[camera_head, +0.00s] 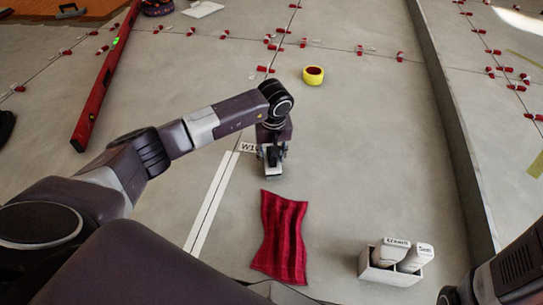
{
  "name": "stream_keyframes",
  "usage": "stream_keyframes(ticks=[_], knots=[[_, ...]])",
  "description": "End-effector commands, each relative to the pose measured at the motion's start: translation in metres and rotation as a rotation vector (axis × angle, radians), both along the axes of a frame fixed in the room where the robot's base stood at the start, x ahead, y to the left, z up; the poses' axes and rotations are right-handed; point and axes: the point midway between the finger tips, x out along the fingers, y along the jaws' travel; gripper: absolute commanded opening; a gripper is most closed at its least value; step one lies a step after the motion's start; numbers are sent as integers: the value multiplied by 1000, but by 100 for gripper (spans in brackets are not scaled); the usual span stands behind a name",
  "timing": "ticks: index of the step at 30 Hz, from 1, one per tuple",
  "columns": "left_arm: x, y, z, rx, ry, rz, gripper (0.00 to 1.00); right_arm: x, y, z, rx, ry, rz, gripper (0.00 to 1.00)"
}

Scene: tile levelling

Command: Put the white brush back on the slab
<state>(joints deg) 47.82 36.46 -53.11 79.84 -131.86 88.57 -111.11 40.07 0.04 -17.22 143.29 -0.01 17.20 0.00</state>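My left gripper (272,154) points down over the grey slab (345,145), near the middle of the view. A small pale thing (273,178), which looks like the white brush, shows between and below its fingers. The gripper seems shut on it, with one finger at each side. The thing is small and partly hidden by the gripper, and I cannot tell whether its lower end touches the slab. Part of my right arm shows at the bottom right corner; its fingers do not show.
A red cloth (281,238) lies just nearer than the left gripper. A white holder (389,273) with two labelled pale containers stands at the lower right. A yellow tape roll (313,75), a red level (103,80) and several red clips lie farther off. The slab between is clear.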

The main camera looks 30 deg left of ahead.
Motion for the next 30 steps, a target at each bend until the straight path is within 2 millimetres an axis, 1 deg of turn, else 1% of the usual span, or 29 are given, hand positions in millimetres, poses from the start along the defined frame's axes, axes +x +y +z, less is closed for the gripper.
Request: stream_keyframes(ticks=[1,4,11,14,17,20,24,30], knots=[[0,0,0,0,0,0,42,0,0,0,0,0,0,40],[0,0,0,0,0,0,53,0,0,0,0,0,0,40],[0,0,1,0,0,0,53,0,0,0,0,0,0,40],[0,0,4,0,0,1,53,0,0,2,0,0,0,40],[0,0,14,1,-1,0,53,0,0,11,0,0,-1,40],[-2,-1,29,1,-2,-1,53,0,0,24,0,0,-1,40],[-5,-3,56,1,-2,-1,53,0,0,46,0,0,-1,40],[-9,-7,92,1,-2,-1,53,0,0,73,0,0,-1,40]])
